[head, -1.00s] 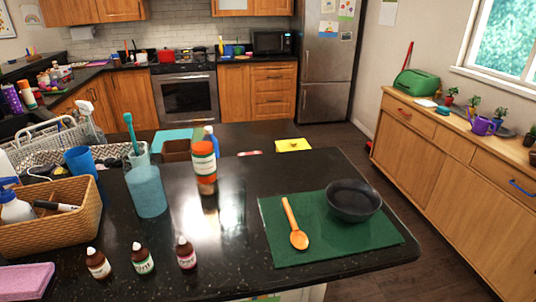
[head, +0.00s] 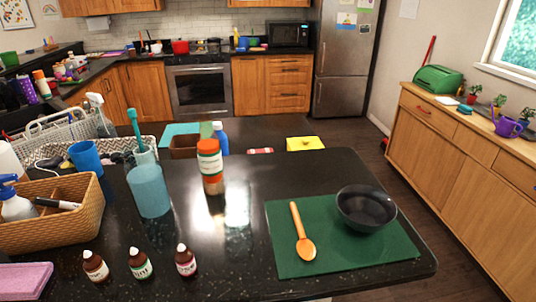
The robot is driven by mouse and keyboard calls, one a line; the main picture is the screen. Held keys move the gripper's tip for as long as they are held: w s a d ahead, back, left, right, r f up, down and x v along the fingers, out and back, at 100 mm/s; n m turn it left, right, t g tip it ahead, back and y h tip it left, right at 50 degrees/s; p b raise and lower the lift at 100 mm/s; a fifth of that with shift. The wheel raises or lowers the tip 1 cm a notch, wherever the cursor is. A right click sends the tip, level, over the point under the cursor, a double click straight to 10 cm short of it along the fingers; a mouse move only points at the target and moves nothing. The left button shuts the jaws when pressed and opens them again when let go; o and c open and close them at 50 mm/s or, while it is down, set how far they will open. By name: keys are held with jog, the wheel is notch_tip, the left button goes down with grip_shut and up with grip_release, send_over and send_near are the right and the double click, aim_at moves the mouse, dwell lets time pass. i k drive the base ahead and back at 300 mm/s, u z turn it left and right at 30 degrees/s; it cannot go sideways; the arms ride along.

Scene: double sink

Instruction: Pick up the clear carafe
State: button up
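My gripper is not in view.
A black bowl (head: 366,209) and a wooden spoon (head: 302,235) are on the green mat. Three small dropper bottles (head: 140,264) line the front. A wicker basket (head: 50,225) and a blue cup (head: 85,157) are at left.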

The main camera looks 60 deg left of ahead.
aim_at(146, 179)
jog(key=z, duration=0.05)
jog(key=k, duration=2.4)
jog(key=u, duration=1.55)
jog(key=i, duration=0.95)
